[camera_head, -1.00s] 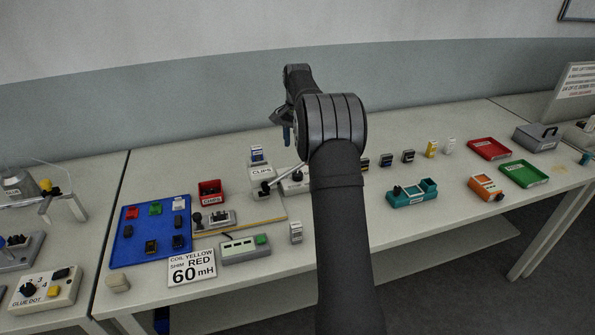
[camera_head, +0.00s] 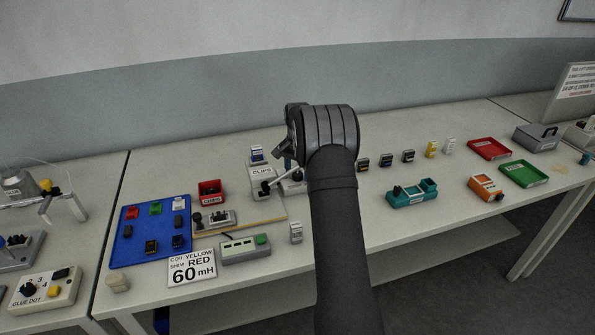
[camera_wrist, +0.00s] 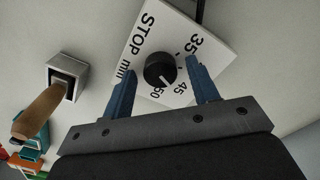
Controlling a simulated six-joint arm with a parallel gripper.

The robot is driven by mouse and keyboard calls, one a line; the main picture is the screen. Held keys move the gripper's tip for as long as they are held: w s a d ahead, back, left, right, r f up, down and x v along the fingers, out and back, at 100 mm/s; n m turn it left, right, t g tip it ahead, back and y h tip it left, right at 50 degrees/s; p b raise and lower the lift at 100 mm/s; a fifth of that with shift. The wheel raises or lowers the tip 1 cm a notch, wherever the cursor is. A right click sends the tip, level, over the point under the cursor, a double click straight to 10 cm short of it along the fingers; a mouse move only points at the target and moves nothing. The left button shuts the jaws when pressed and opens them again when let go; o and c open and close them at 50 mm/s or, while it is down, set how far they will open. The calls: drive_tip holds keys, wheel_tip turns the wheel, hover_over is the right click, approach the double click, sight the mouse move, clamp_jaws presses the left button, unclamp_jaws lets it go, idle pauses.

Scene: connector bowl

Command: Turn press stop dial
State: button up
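The press stop dial is a round black knob (camera_wrist: 160,69) on a white plate (camera_wrist: 151,28) in the wrist view. The plate is printed "STOP mm" with 35, 45 and 50 around the knob. My gripper (camera_wrist: 162,82) is open, with one blue finger on each side of the knob and a gap to each. The knob's pale mark points toward the lower right, near 50.
A wooden-handled lever (camera_wrist: 42,112) stands left of the plate in the wrist view. In the head view, a blue tray (camera_head: 128,240), a red CLIPS bin (camera_head: 210,188) and a green-buttoned box (camera_head: 243,250) lie left of my arm. A teal fixture (camera_head: 408,196) lies right.

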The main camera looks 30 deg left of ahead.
drive_tip(key=c, duration=0.9)
drive_tip(key=shift+o, duration=0.2)
drive_tip(key=shift+n, duration=0.4)
drive_tip(key=n, duration=0.3)
drive_tip(key=shift+n, duration=2.5)
drive_tip(key=o, duration=1)
